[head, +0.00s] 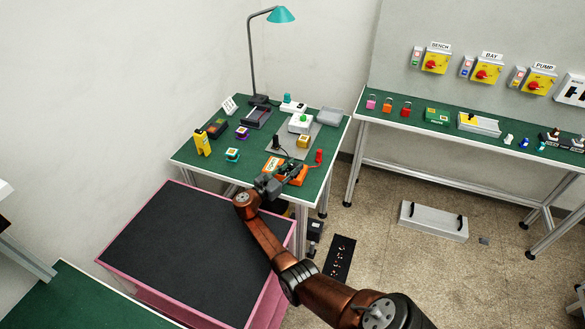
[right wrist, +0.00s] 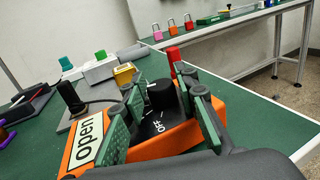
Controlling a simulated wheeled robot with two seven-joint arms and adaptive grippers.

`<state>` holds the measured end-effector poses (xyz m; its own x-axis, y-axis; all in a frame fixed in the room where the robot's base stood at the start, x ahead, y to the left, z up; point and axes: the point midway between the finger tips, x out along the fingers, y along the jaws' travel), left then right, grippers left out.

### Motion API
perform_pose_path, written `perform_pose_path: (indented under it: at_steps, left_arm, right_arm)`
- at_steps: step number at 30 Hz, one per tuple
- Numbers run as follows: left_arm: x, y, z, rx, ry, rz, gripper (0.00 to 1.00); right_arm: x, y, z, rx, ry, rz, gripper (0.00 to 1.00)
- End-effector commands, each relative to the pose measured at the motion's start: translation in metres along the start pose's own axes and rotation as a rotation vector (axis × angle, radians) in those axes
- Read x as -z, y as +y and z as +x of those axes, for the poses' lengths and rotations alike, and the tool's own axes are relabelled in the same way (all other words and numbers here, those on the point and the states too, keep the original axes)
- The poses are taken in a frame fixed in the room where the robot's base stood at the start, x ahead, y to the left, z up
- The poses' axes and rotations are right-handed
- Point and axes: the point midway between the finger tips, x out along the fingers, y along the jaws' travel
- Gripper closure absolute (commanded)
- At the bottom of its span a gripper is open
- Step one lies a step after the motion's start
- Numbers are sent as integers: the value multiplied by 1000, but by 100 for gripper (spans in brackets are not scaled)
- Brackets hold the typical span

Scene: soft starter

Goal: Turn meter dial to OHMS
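The orange meter (head: 295,176) lies near the front edge of the green table; it also shows in the right wrist view (right wrist: 180,138). Its label or display reads "open" (right wrist: 87,138). My right gripper (head: 279,180) is over the meter. In the right wrist view its green-padded fingers (right wrist: 163,100) are spread, one on each side of the dial, with no clear contact. The dial's setting cannot be told. My left gripper is not in view.
A red post (head: 319,156) stands right of the meter and a black post (head: 276,142) behind it. A pink-framed cart (head: 190,240) with a bare dark top stands in front.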

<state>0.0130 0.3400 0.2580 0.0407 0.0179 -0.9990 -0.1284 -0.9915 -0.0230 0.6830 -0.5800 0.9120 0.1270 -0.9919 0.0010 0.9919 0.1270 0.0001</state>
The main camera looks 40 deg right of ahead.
Motion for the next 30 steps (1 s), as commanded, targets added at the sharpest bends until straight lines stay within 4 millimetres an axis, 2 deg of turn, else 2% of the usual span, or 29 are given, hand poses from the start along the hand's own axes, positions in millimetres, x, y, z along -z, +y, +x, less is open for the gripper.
perform_pose_path:
  at_steps: [5, 13, 16, 30]
  left_arm:
    - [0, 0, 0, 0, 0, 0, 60]
    - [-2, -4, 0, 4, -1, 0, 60]
    - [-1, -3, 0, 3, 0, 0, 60]
    - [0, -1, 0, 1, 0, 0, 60]
  right_arm:
    - [0, 0, 0, -1, 1, 0, 60]
    - [1, 1, -2, -2, 1, 0, 60]
    - [1, 1, -9, -3, 1, -1, 60]
    - [2, -1, -98, -3, 2, -1, 60]
